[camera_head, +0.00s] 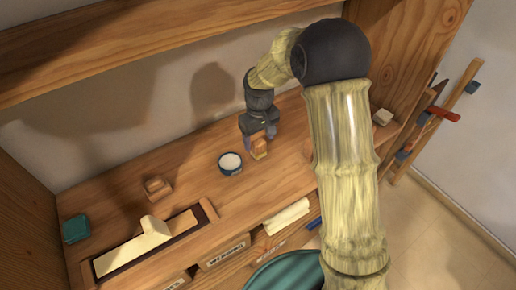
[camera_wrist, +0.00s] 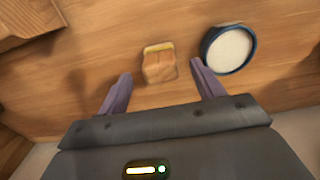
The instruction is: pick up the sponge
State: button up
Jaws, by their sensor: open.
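A small tan-brown block with a yellow edge, which looks like the sponge (camera_head: 260,153), lies on the wooden bench. In the wrist view the sponge (camera_wrist: 159,66) shows between and slightly beyond my fingertips, with clear space on both sides. My gripper (camera_head: 258,142) is at the sponge from above and partly covers it in the head view. In the wrist view my gripper (camera_wrist: 161,71) is open, with its two purple fingers apart and nothing held. I cannot tell how far the fingertips are above the bench.
A brown block (camera_head: 157,188), a teal box (camera_head: 76,229) and a tray with a pale wooden piece (camera_head: 146,240) are further left. A shelf (camera_head: 170,38) runs above.

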aim_at(259, 142)
notch_tip(259, 142, down, 5)
jog(key=shift+r, duration=0.2)
dwell(0.4)
jog(key=c, duration=1.1)
jog(key=shift+o, duration=0.2)
jog(key=shift+r, duration=0.15)
notch_tip(259, 142, up, 10)
jog(key=shift+f, duration=0.1)
